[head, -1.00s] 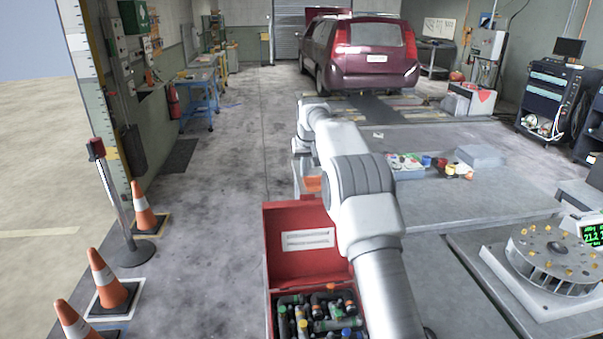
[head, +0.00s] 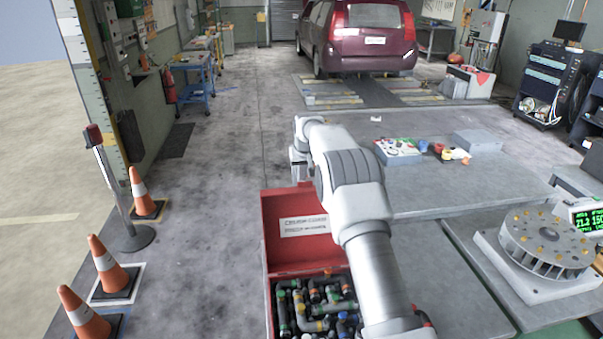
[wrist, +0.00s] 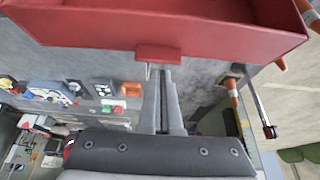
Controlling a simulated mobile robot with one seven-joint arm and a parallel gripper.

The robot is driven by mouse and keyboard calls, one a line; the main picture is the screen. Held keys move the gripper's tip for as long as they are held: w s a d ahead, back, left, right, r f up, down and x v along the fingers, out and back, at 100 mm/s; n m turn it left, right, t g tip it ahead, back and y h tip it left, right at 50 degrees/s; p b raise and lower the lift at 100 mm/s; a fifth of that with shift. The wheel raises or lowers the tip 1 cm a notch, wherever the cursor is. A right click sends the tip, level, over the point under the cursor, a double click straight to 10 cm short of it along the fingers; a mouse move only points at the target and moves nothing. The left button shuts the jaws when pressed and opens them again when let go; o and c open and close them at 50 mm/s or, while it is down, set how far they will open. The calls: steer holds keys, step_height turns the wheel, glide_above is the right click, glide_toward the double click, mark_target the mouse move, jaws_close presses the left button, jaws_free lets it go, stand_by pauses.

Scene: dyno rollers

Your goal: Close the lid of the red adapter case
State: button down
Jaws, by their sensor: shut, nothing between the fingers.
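The red adapter case stands open in the head view, its lid (head: 293,245) raised behind the box and bearing a white label. Several hoses and fittings (head: 318,308) fill the box, its right side hidden by my arm. In the wrist view the red lid (wrist: 160,25) fills the top, with a small red tab (wrist: 158,53) at its edge. My gripper (wrist: 159,72) is shut and empty, its tips just by that tab; I cannot tell whether they touch it.
A grey bench (head: 460,185) lies right of the arm, with a parts tray (head: 397,150) and small colored items. A finned roller (head: 545,240) stands at the right. Cones (head: 108,265) and a post (head: 112,190) stand on the left. The floor between them and the case is clear.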

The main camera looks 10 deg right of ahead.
steer(key=shift+s+r, duration=0.25)
steer(key=shift+s, duration=0.55)
steer(key=shift+s, duration=0.1)
